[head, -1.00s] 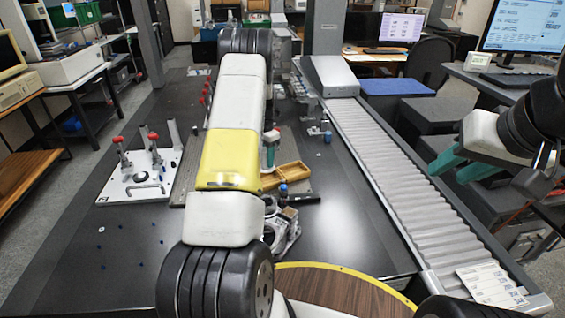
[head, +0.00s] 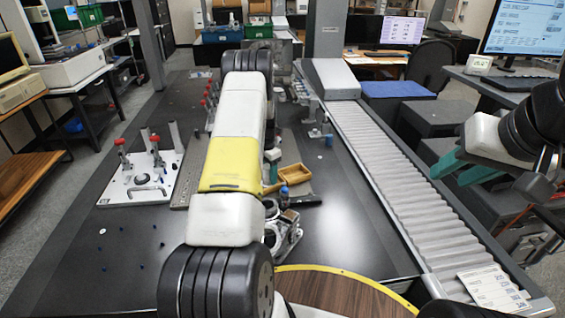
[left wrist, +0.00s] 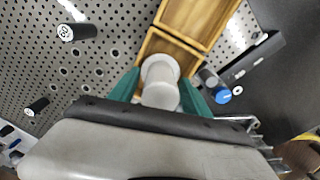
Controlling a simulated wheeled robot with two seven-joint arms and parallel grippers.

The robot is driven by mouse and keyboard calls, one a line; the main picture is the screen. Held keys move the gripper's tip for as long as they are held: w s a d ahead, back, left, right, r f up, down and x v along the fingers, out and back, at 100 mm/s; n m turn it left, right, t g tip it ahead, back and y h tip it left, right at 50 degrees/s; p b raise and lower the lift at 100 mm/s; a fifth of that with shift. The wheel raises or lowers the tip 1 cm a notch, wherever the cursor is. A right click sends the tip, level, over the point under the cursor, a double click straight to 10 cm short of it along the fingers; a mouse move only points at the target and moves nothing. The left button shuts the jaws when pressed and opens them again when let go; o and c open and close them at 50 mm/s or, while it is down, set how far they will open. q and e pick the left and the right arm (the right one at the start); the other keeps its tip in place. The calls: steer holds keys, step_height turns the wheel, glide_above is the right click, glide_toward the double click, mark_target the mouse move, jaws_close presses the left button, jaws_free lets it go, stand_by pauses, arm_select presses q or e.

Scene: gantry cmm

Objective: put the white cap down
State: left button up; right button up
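The white cap (left wrist: 160,82) sits between the two green fingers of my left gripper (left wrist: 163,92) in the left wrist view. The fingers press against its sides, and its wide round rim faces the wooden tray (left wrist: 190,48). The cap overlaps the tray's near edge in that view; I cannot tell whether it touches. In the head view my left gripper (head: 272,165) is beside the wooden tray (head: 296,174), largely hidden by my arm, and I cannot make out the cap there. My right gripper (head: 462,170) is open and empty, right of the roller conveyor.
A blue-topped bottle (head: 284,195) stands close to the tray; its blue top (left wrist: 223,95) is near my right-hand finger in the wrist view. Black pegs (left wrist: 76,32) stand on the perforated plate (left wrist: 105,58). A clamp fixture (head: 140,182) is at left. The roller conveyor (head: 385,165) runs along the right.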

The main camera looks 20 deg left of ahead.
arm_select(q)
steer(key=shift+r, duration=0.1)
step_height(320, 180, up, 12)
steer(key=s+d+r+m+t, duration=0.1)
steer(key=s+d+r+m, duration=0.35)
steer(key=r, duration=0.25)
steer(key=s+d+r+m+t+h, duration=0.1)
steer(key=s+d+r+m, duration=0.2)
steer(key=s+r+m, duration=0.35)
steer(key=s+d+r+m+t, duration=0.1)
steer(key=s+d+r+m, duration=0.2)
steer(key=r, duration=0.6)
steer(key=s+d+r+m+t, duration=0.1)
steer(key=s+d+m, duration=0.3)
steer(key=s+m, duration=0.4)
steer(key=s+d+r+m+t+h, duration=0.1)
steer(key=s+d+m, duration=0.3)
steer(key=s+m, duration=0.4)
steer(key=shift+s+d+r+m+t, duration=0.25)
steer(key=shift+s+r+t, duration=0.45)
steer(key=shift+s, duration=2.1)
